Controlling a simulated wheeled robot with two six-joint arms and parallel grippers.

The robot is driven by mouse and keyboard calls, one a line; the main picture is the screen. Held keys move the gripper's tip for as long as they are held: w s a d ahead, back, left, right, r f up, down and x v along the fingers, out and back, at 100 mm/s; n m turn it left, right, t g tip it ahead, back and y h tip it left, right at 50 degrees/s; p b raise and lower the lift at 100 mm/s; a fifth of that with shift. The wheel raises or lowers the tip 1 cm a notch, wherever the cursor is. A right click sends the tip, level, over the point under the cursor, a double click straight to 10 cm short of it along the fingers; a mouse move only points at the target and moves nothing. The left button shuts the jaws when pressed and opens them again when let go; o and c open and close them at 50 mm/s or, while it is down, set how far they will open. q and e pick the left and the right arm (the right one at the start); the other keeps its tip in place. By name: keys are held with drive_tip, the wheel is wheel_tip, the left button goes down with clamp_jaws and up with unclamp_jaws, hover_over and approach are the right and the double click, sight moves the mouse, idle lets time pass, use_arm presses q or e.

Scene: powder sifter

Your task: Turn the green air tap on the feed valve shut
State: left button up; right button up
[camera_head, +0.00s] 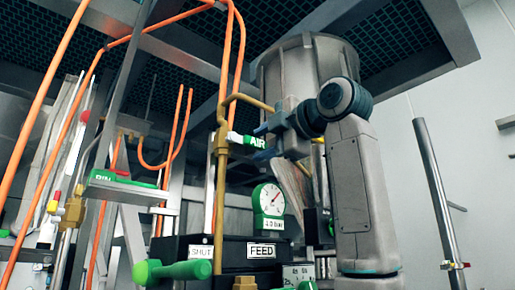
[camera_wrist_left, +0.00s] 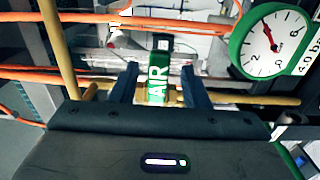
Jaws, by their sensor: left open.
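The green air tap (camera_head: 254,141), lettered AIR in white, sits on brass pipework in the upper middle of the head view. Its handle also shows in the left wrist view (camera_wrist_left: 158,80), upright in that picture. My left gripper (camera_head: 262,130) is at the tap, coming from its right in the head view. In the left wrist view its two dark fingers (camera_wrist_left: 160,72) stand open, one on each side of the handle. Narrow gaps seem to show beside the handle; contact is hard to tell. The black feed valve box (camera_head: 228,250) below carries FEED and SHUT labels. My right gripper is not in view.
A green-rimmed pressure gauge (camera_head: 268,200) stands just below the tap; it is close to the gripper in the wrist view (camera_wrist_left: 270,42). A green lever (camera_head: 175,270) juts out at the lower left. Orange hoses (camera_head: 150,165) and a brass pipe (camera_head: 222,180) run beside the tap.

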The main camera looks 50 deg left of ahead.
use_arm(q)
drive_tip(key=d+b, duration=0.1)
drive_tip(key=d, duration=0.7)
drive_tip(key=shift+s+d+b, duration=0.25)
drive_tip(key=shift+s+b, duration=0.1)
